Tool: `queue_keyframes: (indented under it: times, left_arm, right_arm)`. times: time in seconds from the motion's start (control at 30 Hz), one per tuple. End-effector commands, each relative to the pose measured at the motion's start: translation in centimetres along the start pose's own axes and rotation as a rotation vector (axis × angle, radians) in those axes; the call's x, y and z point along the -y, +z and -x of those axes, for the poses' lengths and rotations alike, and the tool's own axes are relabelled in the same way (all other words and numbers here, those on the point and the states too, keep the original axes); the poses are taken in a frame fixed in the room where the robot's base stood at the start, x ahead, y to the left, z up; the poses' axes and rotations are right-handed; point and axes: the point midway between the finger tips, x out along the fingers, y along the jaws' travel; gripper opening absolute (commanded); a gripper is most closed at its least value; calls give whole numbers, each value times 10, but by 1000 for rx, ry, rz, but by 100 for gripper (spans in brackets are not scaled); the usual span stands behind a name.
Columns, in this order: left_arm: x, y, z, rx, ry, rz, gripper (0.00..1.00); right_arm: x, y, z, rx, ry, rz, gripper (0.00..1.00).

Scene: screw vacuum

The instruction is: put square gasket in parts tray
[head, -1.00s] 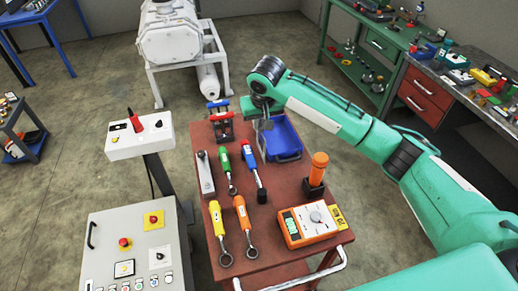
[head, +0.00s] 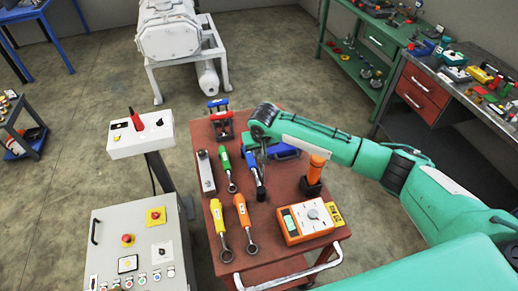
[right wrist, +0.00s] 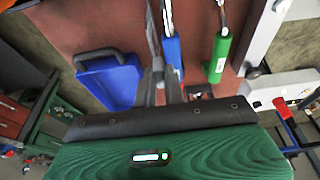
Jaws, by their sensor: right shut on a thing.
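My right gripper (head: 262,150) hangs over the red cart, just left of the blue parts tray and near the upper end of the blue-handled tool. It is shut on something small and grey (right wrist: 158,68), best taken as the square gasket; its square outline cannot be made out. The blue parts tray (head: 284,153) lies on the cart, largely hidden behind my right arm. In the right wrist view the tray (right wrist: 112,82) shows left of the fingers, apart from them. My left gripper is not in view.
A grey control cabinet (head: 130,240) stands left of the cart.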

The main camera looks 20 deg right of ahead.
Motion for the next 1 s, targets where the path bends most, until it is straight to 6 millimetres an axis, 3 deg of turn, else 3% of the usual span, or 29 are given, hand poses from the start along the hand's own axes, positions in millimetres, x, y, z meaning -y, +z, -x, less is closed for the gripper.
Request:
queue_keyframes:
  times: [0.13, 0.17, 0.27, 0.67, 1.0]
  left_arm:
    - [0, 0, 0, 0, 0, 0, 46]
    - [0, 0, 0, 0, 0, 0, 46]
    - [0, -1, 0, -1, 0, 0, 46]
    - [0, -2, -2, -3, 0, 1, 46]
    - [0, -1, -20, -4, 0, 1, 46]
  right_arm:
    - [0, 1, -2, 0, 0, 0, 0]
    - [0, 1, -2, 0, 0, 0, 13]
    - [0, 0, -2, 0, 0, 0, 32]
    - [0, 0, 4, -1, -1, -1, 32]
    - [0, -1, 70, -3, -2, 0, 32]
